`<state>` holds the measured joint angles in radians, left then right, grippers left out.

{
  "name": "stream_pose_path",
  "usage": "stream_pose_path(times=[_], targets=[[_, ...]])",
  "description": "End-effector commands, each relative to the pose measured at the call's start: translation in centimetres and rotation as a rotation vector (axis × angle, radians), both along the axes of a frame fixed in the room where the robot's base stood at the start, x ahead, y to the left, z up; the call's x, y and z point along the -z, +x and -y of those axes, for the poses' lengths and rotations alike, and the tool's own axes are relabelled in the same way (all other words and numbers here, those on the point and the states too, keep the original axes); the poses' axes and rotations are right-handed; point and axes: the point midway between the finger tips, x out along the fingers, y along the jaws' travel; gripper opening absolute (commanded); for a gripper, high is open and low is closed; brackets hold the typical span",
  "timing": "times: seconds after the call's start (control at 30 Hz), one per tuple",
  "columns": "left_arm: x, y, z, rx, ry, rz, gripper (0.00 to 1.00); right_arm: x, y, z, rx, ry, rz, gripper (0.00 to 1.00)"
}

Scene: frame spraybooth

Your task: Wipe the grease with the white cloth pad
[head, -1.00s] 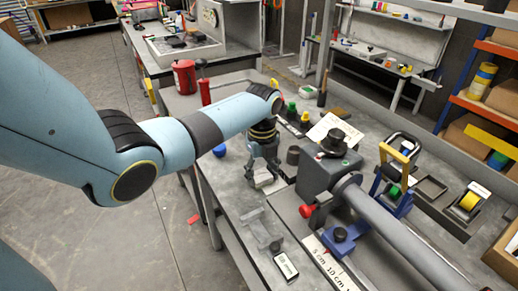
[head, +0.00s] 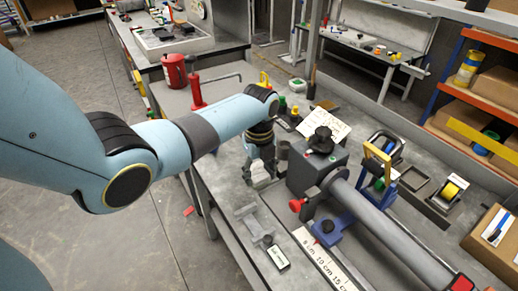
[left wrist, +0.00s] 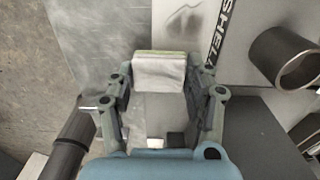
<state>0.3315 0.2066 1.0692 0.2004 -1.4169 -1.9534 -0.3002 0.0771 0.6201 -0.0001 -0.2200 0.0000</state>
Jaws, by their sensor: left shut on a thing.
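My left gripper (head: 260,176) hangs pointing down over the grey workbench (head: 222,182) in the head view. It is shut on the white cloth pad (left wrist: 159,71), which sits between the two fingertips in the left wrist view. The pad also shows as a small white block under the gripper in the head view. I cannot tell whether the pad touches the bench. A faint darker smudge (left wrist: 186,17) shows on a pale surface beyond the pad in the left wrist view; I cannot tell whether it is the grease. My right gripper is not in view.
A grey machine (head: 318,172) with a long pipe (head: 385,228) stands right of the gripper. A clear-looking bracket (head: 260,226) and a small labelled block (head: 277,257) lie nearer. A red can (head: 174,71) and red bottle (head: 196,92) stand farther back.

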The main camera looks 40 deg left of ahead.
Motion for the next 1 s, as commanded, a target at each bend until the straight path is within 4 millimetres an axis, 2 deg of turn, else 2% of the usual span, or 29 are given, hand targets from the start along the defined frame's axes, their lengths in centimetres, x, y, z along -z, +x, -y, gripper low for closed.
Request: stream_pose_path(times=[0.03,0.27,0.43,1.0], targets=[[-1.2,0.1,-0.1,0.000,0.001,0.001,0.21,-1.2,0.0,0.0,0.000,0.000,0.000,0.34],[-3.6,0.2,-0.1,0.000,0.003,0.005,0.21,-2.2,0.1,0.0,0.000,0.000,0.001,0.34],[-4.9,0.2,-0.2,0.000,0.003,0.006,0.21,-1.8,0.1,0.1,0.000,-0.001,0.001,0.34],[-5.5,0.2,-0.2,0.000,0.003,0.006,0.21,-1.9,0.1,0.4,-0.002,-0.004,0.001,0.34]])
